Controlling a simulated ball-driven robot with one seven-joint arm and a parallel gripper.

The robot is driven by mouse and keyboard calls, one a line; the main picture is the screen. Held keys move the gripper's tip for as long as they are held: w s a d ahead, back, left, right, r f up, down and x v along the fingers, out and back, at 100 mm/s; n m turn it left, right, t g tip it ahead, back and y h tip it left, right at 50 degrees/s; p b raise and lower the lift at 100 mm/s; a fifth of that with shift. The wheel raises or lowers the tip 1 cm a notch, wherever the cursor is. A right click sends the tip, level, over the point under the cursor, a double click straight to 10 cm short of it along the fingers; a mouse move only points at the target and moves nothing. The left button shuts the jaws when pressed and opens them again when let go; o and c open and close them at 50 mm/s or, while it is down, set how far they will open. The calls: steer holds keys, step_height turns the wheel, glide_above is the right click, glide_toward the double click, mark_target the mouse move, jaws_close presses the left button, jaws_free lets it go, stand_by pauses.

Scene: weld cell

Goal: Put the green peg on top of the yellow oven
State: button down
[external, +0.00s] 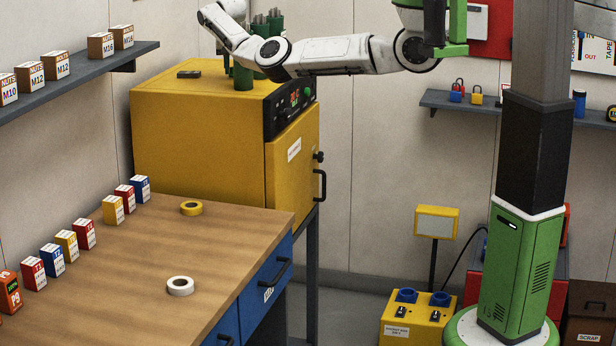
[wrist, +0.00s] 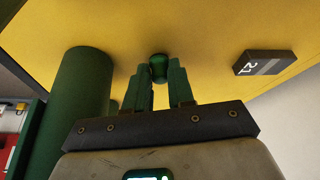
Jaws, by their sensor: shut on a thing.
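The yellow oven (external: 200,120) stands behind the workbench, and its yellow top (wrist: 210,35) fills much of the wrist view. My gripper (wrist: 160,78) points down over this top, with its green fingers shut on the small dark green peg (wrist: 158,66). The peg shows between the fingertips against the yellow surface. I cannot tell whether its lower end touches the top. In the external view my gripper (external: 227,62) is at the oven's top, partly hidden by my wrist, and the peg cannot be made out there.
A green cylinder (wrist: 78,95) stands close to the left of my fingers in the wrist view. Green holders with grey rods (external: 270,22) are at the oven's back. A dark block (external: 188,74) marked 21 lies on the left of the top. Free yellow surface lies between block and gripper.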

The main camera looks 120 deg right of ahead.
steer(key=shift+f, duration=0.2)
steer(key=c, duration=1)
jaws_free()
steer(key=shift+o, duration=0.2)
steer(key=shift+r, duration=0.1)
steer(key=b+v, duration=0.3)
steer(key=v, duration=0.9)
steer(key=shift+b, duration=0.35)
